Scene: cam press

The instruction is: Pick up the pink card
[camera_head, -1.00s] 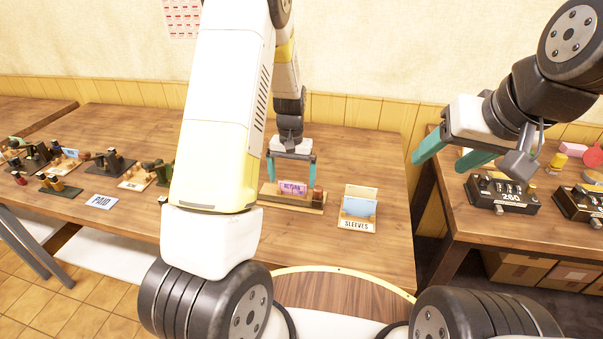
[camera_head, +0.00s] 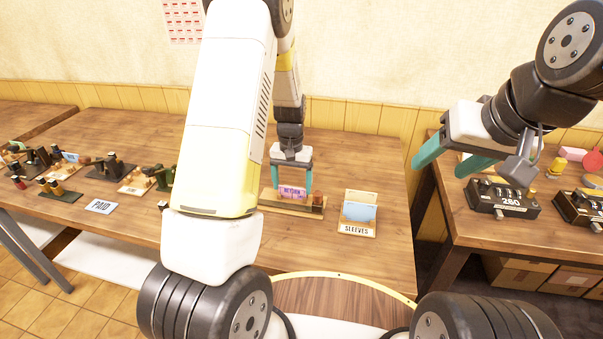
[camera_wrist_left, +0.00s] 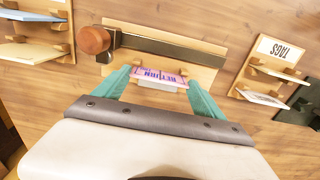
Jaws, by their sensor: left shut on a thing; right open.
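The pink card (camera_head: 293,192), with dark lettering that reads RETURN, stands at a wooden stand (camera_head: 317,211) with a dark bar and a round brown knob. My left gripper (camera_head: 291,183) is shut on the card, with a teal finger at each side edge. The left wrist view also shows the card (camera_wrist_left: 160,77) between the fingertips, in front of the stand (camera_wrist_left: 203,72). Whether the card touches the stand is unclear.
A SLEEVES holder (camera_head: 357,229) with a blue card stands right of the stand. A PAID sign (camera_head: 101,207) and several small presses are at the left. Another table at the right bears a black device marked 260 (camera_head: 503,197). The table's front right is clear.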

